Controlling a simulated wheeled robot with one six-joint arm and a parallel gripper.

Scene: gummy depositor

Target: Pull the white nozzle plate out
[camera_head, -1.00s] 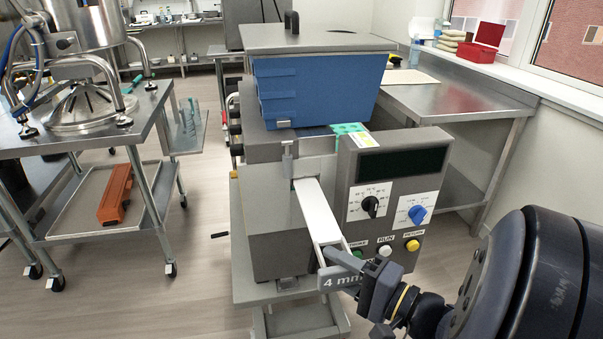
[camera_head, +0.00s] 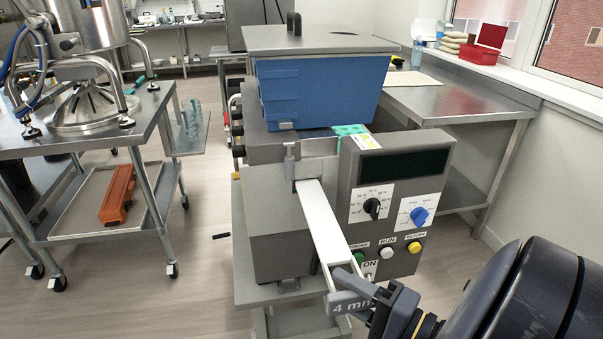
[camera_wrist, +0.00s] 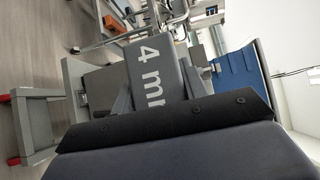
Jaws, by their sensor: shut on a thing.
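The white nozzle plate (camera_head: 322,226) is a long flat strip that sticks out of a slot in the front of the grey depositor (camera_head: 275,215). Its far end is inside the slot. Its near end carries a grey handle marked "4 mm" (camera_head: 347,302), which also shows in the wrist view (camera_wrist: 157,72). My gripper (camera_head: 365,290) is shut on this handle at the front of the machine. The fingertips are partly hidden by the handle and by my wrist.
A control panel (camera_head: 393,205) with knobs and buttons stands just right of the plate. A blue hopper (camera_head: 312,90) sits on top. At left is a steel cart (camera_head: 150,195) with an orange tool (camera_head: 117,194) on its lower shelf. The floor in front is partly clear.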

